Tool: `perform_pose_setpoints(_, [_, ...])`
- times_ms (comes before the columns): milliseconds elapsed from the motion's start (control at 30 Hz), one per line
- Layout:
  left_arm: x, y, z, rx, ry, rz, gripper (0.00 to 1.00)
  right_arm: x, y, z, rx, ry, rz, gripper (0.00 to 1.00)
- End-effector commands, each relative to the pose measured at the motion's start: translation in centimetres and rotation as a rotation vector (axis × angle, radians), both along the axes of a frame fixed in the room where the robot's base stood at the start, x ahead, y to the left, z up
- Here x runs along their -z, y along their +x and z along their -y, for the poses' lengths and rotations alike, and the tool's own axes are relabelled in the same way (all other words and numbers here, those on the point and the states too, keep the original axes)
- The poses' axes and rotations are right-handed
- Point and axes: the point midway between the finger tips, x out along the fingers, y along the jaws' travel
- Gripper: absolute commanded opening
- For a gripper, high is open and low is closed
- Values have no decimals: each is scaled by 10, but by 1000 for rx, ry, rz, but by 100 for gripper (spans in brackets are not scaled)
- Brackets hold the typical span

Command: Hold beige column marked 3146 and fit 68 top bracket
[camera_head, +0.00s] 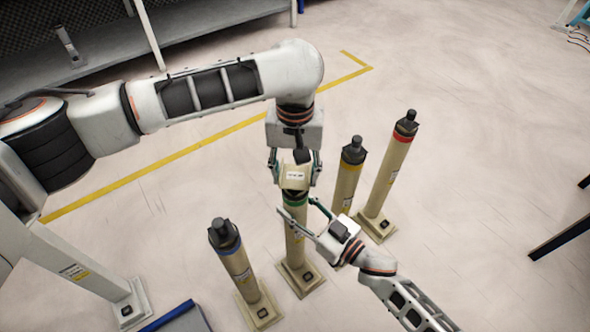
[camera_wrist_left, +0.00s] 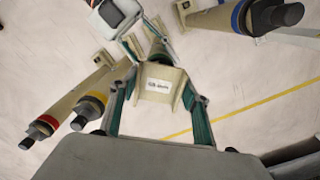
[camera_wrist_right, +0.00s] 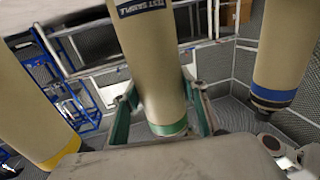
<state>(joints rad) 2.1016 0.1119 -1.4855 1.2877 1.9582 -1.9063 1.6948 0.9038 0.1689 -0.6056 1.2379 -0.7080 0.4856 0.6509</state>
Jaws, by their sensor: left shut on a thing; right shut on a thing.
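The green-banded beige column (camera_head: 297,243) stands upright on its square base among the other columns. My right gripper (camera_head: 304,211) is shut on it just below the green band, and the right wrist view shows the fingers on both sides of the column (camera_wrist_right: 155,80). My left gripper (camera_head: 295,176) is shut on a beige bracket (camera_head: 295,179) with a white label, directly over the column's top. The bracket (camera_wrist_left: 158,86) lies between the left fingers in the left wrist view. The column's top is hidden; I cannot tell whether the bracket is seated. The number markings are unreadable.
Close by stand a blue-banded column (camera_head: 235,264), a yellow-banded column (camera_head: 348,178) and a red-banded column (camera_head: 391,170). A grey bench (camera_head: 180,22) is at the back. A yellow line (camera_head: 180,154) crosses the floor.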

Motion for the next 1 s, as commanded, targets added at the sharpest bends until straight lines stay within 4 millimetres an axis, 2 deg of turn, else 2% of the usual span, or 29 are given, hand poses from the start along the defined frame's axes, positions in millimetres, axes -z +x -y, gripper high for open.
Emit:
perform_pose_setpoints(233, [6,0,0,0,0,0,22,2,-1,1,1,-3,-3,0])
perform_pose_setpoints(267, [6,0,0,0,0,0,54,2,-1,1,1,-3,-3,0])
perform_pose_setpoints(300, [6,0,0,0,0,0,65,3,-1,1,1,-3,-3,0])
perform_pose_setpoints(733, [1,0,0,0,0,1,66,3,-1,1,0,-3,-3,0])
perform_pose_setpoints(867, [-16,1,0,0,1,3,66,2,-1,1,0,-3,-3,0])
perform_pose_setpoints(1000, [-44,2,0,0,0,6,66,3,-1,1,0,-3,-3,0])
